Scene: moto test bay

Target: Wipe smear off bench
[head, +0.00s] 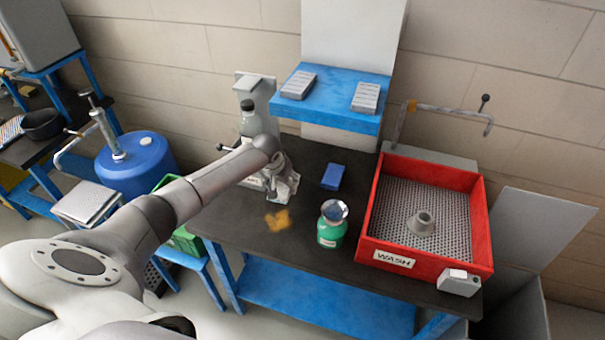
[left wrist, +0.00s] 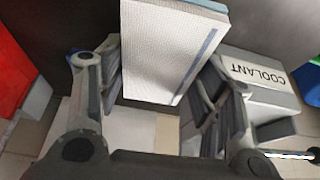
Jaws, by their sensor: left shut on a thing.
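The smear (head: 277,220) is an orange-yellow patch on the dark bench top (head: 215,221). My left gripper (head: 283,178) is over the bench, just behind the smear in the head view. It is shut on a white textured folded cloth (left wrist: 168,52) with a blue stripe, which sits between the fingers in the left wrist view. In the head view the arm and fingers partly hide the cloth. I cannot tell whether the cloth touches the bench. My right gripper is not in view.
A green jar (head: 331,232) with a shiny round top stands right of the smear. A blue block (head: 333,176) lies behind it. The red WASH tray (head: 480,225) fills the bench's right end. A white box marked COOLANT (left wrist: 258,75) is close to my left gripper.

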